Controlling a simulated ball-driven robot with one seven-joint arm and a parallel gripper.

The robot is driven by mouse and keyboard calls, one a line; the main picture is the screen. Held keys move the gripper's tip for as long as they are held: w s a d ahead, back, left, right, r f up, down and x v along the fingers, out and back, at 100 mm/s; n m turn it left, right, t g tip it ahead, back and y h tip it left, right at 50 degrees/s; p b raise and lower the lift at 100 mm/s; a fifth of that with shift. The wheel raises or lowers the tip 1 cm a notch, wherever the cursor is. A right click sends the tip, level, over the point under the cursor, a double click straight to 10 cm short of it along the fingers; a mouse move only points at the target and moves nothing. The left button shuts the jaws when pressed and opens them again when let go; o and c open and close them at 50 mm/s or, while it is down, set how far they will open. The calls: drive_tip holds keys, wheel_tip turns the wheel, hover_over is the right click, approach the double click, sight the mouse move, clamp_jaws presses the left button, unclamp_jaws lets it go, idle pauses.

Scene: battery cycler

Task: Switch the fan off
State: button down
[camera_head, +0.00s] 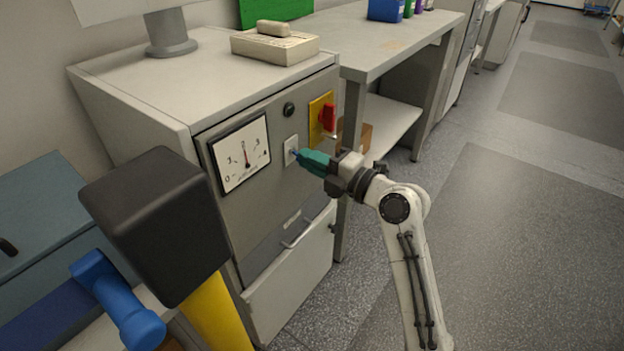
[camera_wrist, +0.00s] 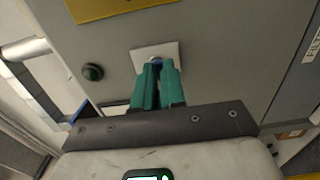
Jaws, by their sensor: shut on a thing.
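A small white switch plate (camera_head: 291,150) sits on the grey cabinet's front panel, right of the dial meter. It also shows in the wrist view (camera_wrist: 172,49). A small blue lever (camera_wrist: 157,61) stands out from the plate, largely hidden by my fingertips. My gripper (camera_head: 300,156) has teal fingers and comes in from the right. In the wrist view my gripper (camera_wrist: 158,68) is shut on the blue lever, its tips close to the plate. I see no readable label for the fan, and cannot tell which way the lever is set.
A red rotary handle (camera_head: 327,117) on a yellow plate sits right of the switch. A black round knob (camera_head: 289,109) is above it. The dial meter (camera_head: 241,154) is to the left. A grey bench (camera_head: 375,45) stands to the right. The floor at right is clear.

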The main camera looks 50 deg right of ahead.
drive_tip(key=shift+f+t+b, duration=0.95)
drive_tip(key=shift+t+b, duration=0.05)
drive_tip(key=shift+b, duration=3.05)
drive_tip(key=shift+w+t+b, duration=0.1)
drive_tip(key=shift+t+b, duration=0.2)
drive_tip(key=shift+b, duration=0.95)
drive_tip(key=shift+r+t+b, duration=0.15)
drive_tip(key=shift+t+b, duration=0.25)
drive_tip(key=shift+b, duration=1.2)
drive_tip(key=c, duration=1.2)
unclamp_jaws()
drive_tip(key=shift+w, duration=0.1)
drive_tip(key=v, duration=1.1)
drive_tip(key=shift+w, duration=0.1)
